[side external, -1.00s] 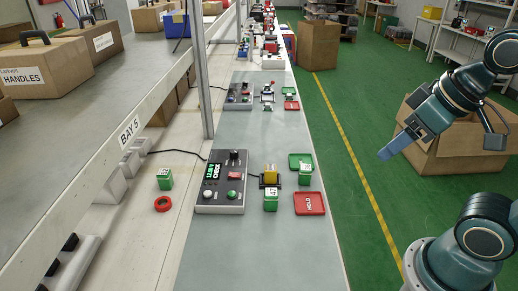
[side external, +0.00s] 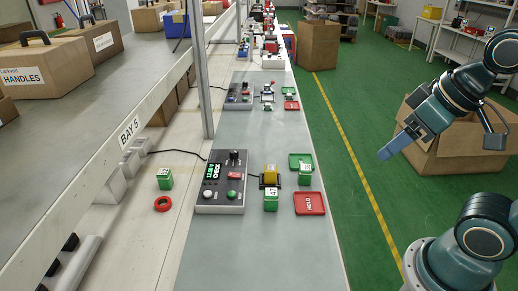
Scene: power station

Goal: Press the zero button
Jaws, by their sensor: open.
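A dark grey control box (side external: 221,182) lies on the grey bench strip. It has a lit green display reading "CHECK" (side external: 215,170), a black knob (side external: 234,155), a red rectangular button (side external: 233,175), a small white round button (side external: 207,194) and a green round button (side external: 232,194). The button labels are too small to read, so I cannot tell which one is zero. My gripper (side external: 386,153) is in the air at the right, beyond the bench edge and well away from the box. It holds nothing that I can see.
Right of the box are a yellow block in a black cradle (side external: 270,175), green numbered blocks (side external: 271,200), a green tray (side external: 295,160) and a red HOLD tray (side external: 309,204). A metal post (side external: 204,85) rises behind the box.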

